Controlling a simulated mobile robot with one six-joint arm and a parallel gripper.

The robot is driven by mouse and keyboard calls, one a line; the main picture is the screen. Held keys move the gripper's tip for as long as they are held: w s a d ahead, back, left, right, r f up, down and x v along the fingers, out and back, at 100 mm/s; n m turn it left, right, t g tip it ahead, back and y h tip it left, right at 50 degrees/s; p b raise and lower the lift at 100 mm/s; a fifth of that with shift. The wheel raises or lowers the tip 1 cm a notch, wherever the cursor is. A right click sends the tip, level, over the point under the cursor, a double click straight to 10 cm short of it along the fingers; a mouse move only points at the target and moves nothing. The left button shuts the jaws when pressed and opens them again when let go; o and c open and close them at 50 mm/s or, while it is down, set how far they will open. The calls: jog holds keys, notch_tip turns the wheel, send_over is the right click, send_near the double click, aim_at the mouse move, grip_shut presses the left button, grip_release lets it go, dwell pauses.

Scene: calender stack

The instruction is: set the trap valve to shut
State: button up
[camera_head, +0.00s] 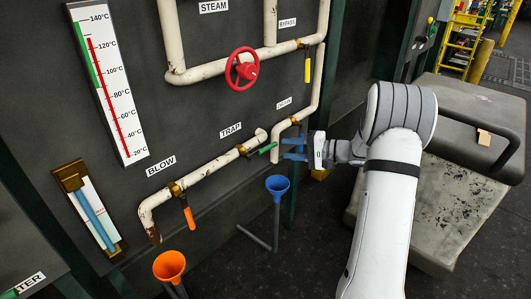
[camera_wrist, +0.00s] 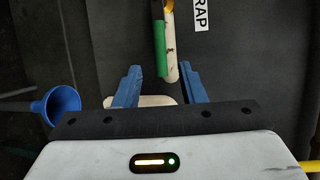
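The trap valve's green lever (camera_head: 267,148) sits by the TRAP label (camera_head: 231,130), on a cream pipe with a brass fitting (camera_head: 243,149). The lever points right, roughly along the pipe. In the wrist view the green lever (camera_wrist: 162,48) lies beside the pipe, below the brass part, near the TRAP label (camera_wrist: 201,14). My gripper (camera_head: 285,148) is open, with its blue fingers pointing left at the lever's free end. In the wrist view that end is in line with the gap between my fingers (camera_wrist: 158,72). I cannot tell whether it is inside the gap.
A blue funnel (camera_head: 277,184) stands below my gripper, and an orange funnel (camera_head: 169,266) stands further left. An orange lever (camera_head: 188,214) hangs near the BLOW label (camera_head: 160,166). A red handwheel (camera_head: 242,69) and yellow lever (camera_head: 308,68) are above. A grey case (camera_head: 470,110) stands right.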

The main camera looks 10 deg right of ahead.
aim_at(270, 148)
jog(key=x, duration=0.7)
jog(key=shift+w+a, duration=0.1)
jog(key=shift+a, duration=0.15)
grip_shut()
jog(key=shift+a, duration=0.3)
jog(key=shift+f, duration=0.15)
